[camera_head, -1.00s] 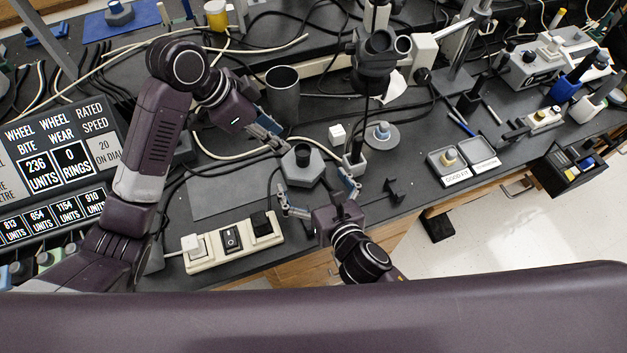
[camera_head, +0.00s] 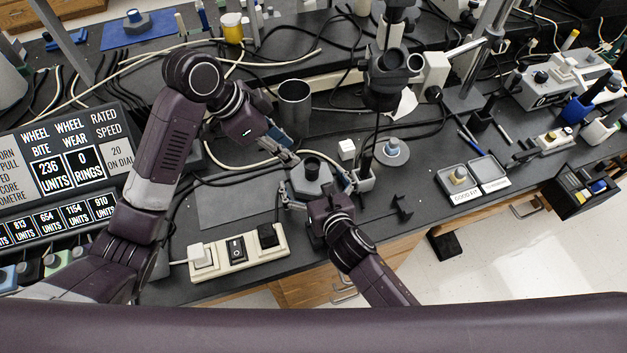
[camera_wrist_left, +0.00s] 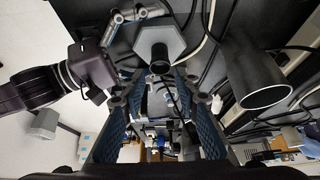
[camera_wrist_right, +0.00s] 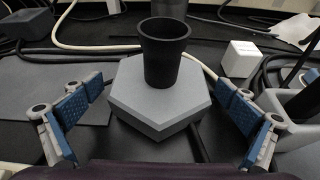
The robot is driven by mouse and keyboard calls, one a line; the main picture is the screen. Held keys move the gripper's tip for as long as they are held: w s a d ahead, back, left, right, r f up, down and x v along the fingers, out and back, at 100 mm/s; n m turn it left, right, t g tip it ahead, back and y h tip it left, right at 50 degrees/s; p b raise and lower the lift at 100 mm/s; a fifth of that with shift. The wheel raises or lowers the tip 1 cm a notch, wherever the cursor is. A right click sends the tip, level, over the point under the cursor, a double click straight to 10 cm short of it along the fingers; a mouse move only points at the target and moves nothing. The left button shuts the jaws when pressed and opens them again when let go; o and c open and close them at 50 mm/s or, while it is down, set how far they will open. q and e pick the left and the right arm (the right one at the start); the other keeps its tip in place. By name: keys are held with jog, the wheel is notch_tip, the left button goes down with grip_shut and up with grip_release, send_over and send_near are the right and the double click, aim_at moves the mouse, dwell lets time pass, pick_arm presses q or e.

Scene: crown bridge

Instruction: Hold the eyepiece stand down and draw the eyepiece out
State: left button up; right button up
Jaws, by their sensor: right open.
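The eyepiece stand (camera_head: 313,182) is a grey hexagonal block on the black bench. The eyepiece (camera_head: 312,163), a black cup-like cylinder, stands upright in its middle. The right wrist view shows the stand (camera_wrist_right: 160,102) and eyepiece (camera_wrist_right: 163,55) between the spread fingers of my right gripper (camera_wrist_right: 155,125). That gripper (camera_head: 318,187) is open at the stand's near side; I cannot tell whether it touches. My left gripper (camera_head: 284,152) is open and empty, at the upper left of the stand. The left wrist view shows the stand (camera_wrist_left: 160,33) beyond its spread fingers (camera_wrist_left: 158,110).
A grey metal cup (camera_head: 294,102) stands behind the stand, near my left gripper. A white cube (camera_head: 347,149) and a round disc with a knob (camera_head: 392,152) are to the right. A white switch strip (camera_head: 236,250) lies at the front left. Cables run beside the stand.

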aim_at(312, 163)
jog(key=shift+c, duration=0.4)
jog(key=c, duration=1.3)
pick_arm(q)
jog(key=o, duration=0.5)
jog(key=shift+d, duration=0.1)
jog(key=shift+c, duration=0.2)
jog(key=shift+o, duration=0.3)
jog(key=n, duration=0.1)
jog(key=d+n+y, duration=0.1)
jog(key=s+d+n+y, duration=0.1)
jog(key=n, duration=0.1)
jog(key=shift+r+t, duration=0.4)
jog(key=w+d+f+n, duration=0.1)
jog(key=f, duration=0.2)
jog(key=w+d+f+n+t+y, duration=0.1)
jog(key=f+n, duration=0.1)
jog(key=f, duration=0.1)
jog(key=d+f+n, duration=0.1)
jog(key=f+n, duration=0.1)
jog(key=f, duration=0.1)
jog(key=shift+w+d+f+y, duration=0.2)
jog(key=shift+w+y, duration=0.1)
jog(key=shift+w, duration=0.1)
